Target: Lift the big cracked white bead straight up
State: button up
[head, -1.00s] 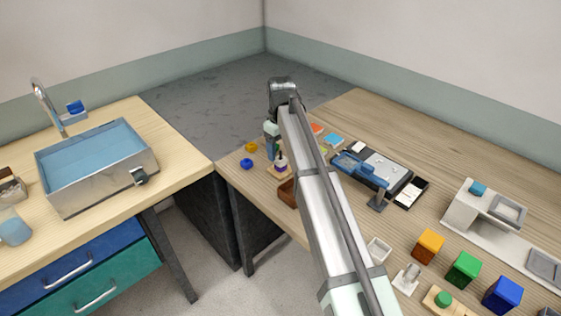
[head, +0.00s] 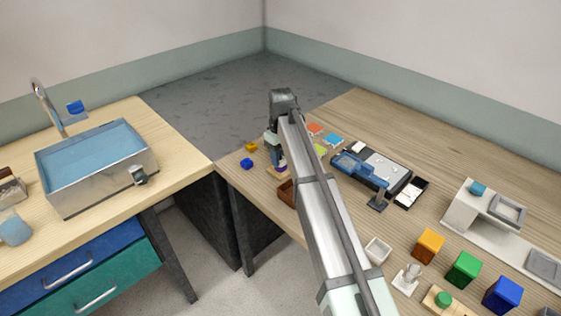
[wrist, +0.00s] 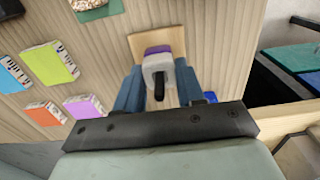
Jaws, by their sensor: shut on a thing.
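The white bead (wrist: 156,66) sits between my gripper's blue fingers in the wrist view. No crack can be made out at this size. A purple bead (wrist: 158,50) is directly under it, above a square wooden base (wrist: 170,38). A dark rod end (wrist: 159,90) shows at the white bead. My gripper (wrist: 158,84) is shut on the white bead. In the head view my gripper (head: 275,150) is low over the stand and hides the white bead. The purple bead (head: 281,168) shows just below the fingers, and part of the base (head: 272,173) shows too.
A yellow piece (head: 251,146) and a blue piece (head: 246,163) lie left of the stand near the table edge. A brown tray (head: 286,192) is close in front. Colored boxes, including an orange one (wrist: 44,113), lie beside the stand.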

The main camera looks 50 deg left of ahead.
jog(key=shift+c, duration=1)
notch_tip(320, 180, up, 10)
jog(key=shift+r, duration=0.1)
